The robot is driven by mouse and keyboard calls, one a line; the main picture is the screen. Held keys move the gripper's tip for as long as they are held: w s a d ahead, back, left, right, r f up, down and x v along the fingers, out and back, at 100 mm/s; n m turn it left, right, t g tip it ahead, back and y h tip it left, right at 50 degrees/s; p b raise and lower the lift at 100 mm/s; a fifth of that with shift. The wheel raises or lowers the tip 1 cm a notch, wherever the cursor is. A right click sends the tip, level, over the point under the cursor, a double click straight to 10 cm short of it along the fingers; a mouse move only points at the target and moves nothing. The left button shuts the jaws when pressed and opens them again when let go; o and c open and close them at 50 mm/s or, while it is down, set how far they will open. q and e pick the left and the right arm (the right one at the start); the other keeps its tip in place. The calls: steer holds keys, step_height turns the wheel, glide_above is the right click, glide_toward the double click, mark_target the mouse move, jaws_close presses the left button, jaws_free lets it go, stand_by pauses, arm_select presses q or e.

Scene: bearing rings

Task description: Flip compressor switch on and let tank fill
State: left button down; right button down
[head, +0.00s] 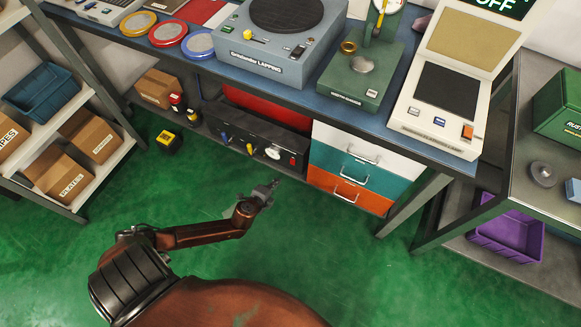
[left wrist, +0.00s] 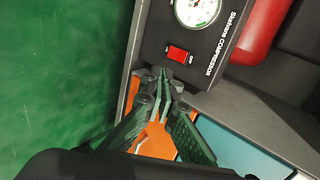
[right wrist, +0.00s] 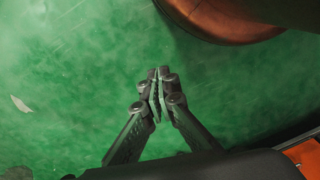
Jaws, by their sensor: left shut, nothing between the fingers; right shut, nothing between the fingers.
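The compressor (head: 255,135) is a dark box with a red tank (head: 265,108) behind it, on the low shelf under the bench. Its front carries a round white gauge (head: 272,153) and a red rocker switch (head: 292,160). In the left wrist view the red switch (left wrist: 178,53) sits below the gauge (left wrist: 198,10), beside the word COMPRESSOR. My left gripper (head: 272,187) is shut and empty. Its fingertips (left wrist: 165,72) are just below the switch in that view; contact cannot be told. My right gripper (right wrist: 157,75) is shut and empty above the green floor.
A drawer unit (head: 352,165) in white, teal and orange stands right of the compressor. The blue bench top (head: 310,95) overhangs above. A yellow-black object (head: 168,141) lies on the floor at left. The floor (head: 330,250) in front is clear.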

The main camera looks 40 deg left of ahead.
mark_target(293, 162)
stand_by(0.3)
